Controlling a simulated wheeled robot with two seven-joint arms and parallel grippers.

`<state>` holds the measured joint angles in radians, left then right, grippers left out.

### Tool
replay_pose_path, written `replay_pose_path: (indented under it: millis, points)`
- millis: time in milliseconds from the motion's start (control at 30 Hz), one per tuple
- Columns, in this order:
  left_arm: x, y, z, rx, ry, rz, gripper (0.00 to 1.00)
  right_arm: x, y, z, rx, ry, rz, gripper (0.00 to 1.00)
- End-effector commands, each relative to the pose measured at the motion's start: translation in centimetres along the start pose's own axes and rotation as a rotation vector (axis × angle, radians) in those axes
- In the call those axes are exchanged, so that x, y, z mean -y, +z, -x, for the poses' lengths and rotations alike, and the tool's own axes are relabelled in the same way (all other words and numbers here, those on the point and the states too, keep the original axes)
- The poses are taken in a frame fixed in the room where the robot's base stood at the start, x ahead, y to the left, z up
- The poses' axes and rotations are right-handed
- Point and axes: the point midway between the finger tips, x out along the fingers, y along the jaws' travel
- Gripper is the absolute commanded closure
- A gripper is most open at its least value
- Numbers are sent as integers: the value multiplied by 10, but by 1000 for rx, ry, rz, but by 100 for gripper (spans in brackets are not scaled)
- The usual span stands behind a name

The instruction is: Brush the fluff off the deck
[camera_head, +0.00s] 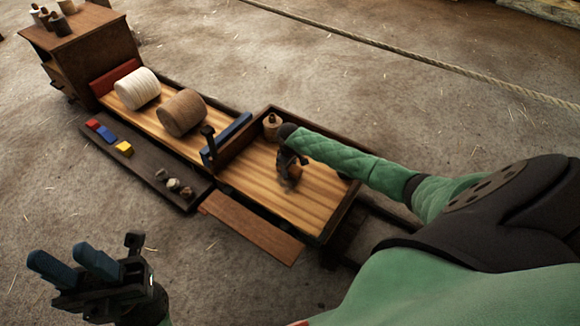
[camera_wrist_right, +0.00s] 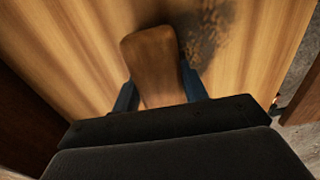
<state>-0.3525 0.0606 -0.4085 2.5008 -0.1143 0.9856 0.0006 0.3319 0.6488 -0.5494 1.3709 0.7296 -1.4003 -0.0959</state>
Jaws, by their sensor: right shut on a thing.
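The deck (camera_head: 315,210) is the pale striped wooden floor of the dark-framed section at the right; it also fills much of the right wrist view (camera_wrist_right: 75,50). My right gripper (camera_head: 290,163) is low over the deck. In the right wrist view its blue fingers (camera_wrist_right: 160,88) are shut on a brown wooden piece, seemingly the brush handle (camera_wrist_right: 153,60). A dark fuzzy patch (camera_wrist_right: 205,30) lies beside the handle; I cannot tell whether it is fluff or bristles. My left gripper (camera_head: 75,262) is open and empty, off the deck at the lower left.
White (camera_head: 138,88) and brown (camera_head: 181,112) twine spools sit on the adjoining tray. A dark side shelf (camera_head: 145,160) holds coloured blocks and small stones. A small wooden bobbin (camera_head: 271,125) stands in the deck's far corner. A brown board (camera_head: 250,228) projects from the deck's near side.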

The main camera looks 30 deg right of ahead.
Motion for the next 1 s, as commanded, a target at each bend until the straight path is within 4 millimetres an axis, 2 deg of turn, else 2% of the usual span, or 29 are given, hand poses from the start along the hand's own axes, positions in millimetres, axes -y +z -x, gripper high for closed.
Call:
replay_pose_path:
  millis: [33,300,567,1000]
  points:
    - [0,0,-8,0,0,0,66,4,0,4,1,-1,1,86]
    - [0,-1,-28,0,1,0,66,22,0,6,1,-1,0,86]
    - [1,-1,-33,0,1,0,66,30,0,3,0,0,0,86]
    - [1,-1,-61,0,1,0,66,59,0,3,0,-1,0,86]
